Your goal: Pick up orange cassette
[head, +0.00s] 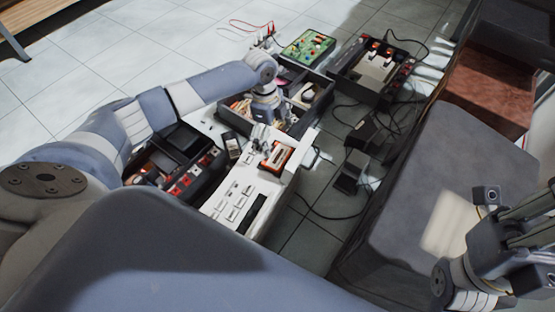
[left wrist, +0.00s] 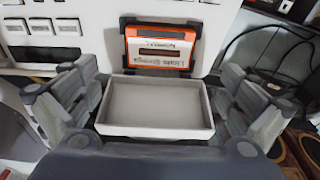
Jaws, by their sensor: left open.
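The orange cassette (head: 276,157) with a white label sits in a dark holder on top of the white deck (head: 232,203). It also shows in the left wrist view (left wrist: 160,46), upper middle, beyond the fingers. My left gripper (head: 264,138) is over the far end of the deck, close to the cassette. In the left wrist view its fingers (left wrist: 157,95) are spread wide, with a shallow white tray (left wrist: 156,128) between them and nothing gripped. My right gripper (head: 520,232) is at the right edge, away from the cassette; its fingertips are partly cut off.
Dark decks stand left (head: 175,158) and far right (head: 371,71) of the white deck. An open box (head: 316,98) of small parts and a green circuit board (head: 307,46) lie behind. Cables cross the tiles at right, beside a grey padded block (head: 433,150).

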